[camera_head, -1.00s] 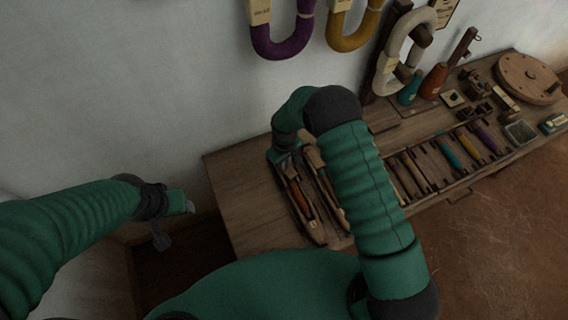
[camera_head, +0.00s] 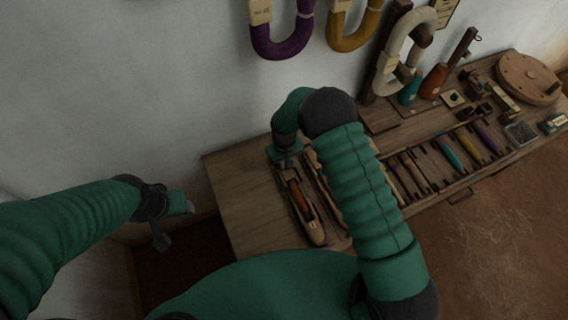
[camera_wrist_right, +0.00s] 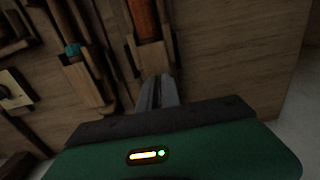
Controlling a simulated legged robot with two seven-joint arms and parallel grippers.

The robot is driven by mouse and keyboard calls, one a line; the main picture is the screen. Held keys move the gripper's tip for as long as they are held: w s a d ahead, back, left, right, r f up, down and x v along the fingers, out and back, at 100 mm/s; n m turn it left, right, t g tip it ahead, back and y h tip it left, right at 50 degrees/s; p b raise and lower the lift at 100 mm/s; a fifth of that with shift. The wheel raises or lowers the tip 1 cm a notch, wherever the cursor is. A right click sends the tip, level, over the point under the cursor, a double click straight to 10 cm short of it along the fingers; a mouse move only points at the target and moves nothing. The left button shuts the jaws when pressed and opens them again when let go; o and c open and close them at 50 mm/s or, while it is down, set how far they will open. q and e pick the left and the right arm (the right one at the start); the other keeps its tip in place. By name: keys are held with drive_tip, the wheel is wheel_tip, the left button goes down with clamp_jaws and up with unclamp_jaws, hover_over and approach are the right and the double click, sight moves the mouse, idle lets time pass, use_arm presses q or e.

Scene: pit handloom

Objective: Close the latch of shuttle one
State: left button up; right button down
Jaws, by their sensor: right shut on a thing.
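A wooden shuttle with an orange-brown bobbin (camera_head: 299,199), which I take for shuttle one, lies at the left end of the bench. Its orange bobbin also shows in the right wrist view (camera_wrist_right: 146,20). My right gripper (camera_head: 286,164) is at the shuttle's far end, pointing down. In the wrist view its fingers (camera_wrist_right: 156,92) are close together, shut at the end of this shuttle. The latch itself is too small and dark to make out, and the fingers hide the contact. My left gripper (camera_head: 178,221) hangs left of the bench, its fingers apart and empty.
A second shuttle (camera_wrist_right: 86,75) with a teal part lies beside the first. The bench (camera_head: 236,185) holds several bobbins and a round wooden disc (camera_head: 528,78) to the right. Purple (camera_head: 283,47) and yellow (camera_head: 352,38) yarn hanks hang on the wall. The bench's left end is bare.

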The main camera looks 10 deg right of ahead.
drive_tip(key=c, duration=1.8)
unclamp_jaws()
wheel_tip(320, 180, up, 17)
drive_tip(key=shift+f, duration=0.1)
drive_tip(key=s+d+r+t, duration=0.1)
drive_tip(key=s+d+r, duration=0.1)
drive_tip(key=s, duration=0.4)
drive_tip(key=s+d+r+m, duration=0.1)
drive_tip(key=s+d+r, duration=0.1)
drive_tip(key=s, duration=0.3)
drive_tip(key=s+d+r+m+t, duration=0.1)
drive_tip(key=s+d, duration=0.3)
drive_tip(key=s, duration=0.2)
drive_tip(key=shift+s+d+r+t, duration=0.25)
drive_tip(key=shift+s+r+t, duration=0.05)
drive_tip(key=shift+r, duration=0.1)
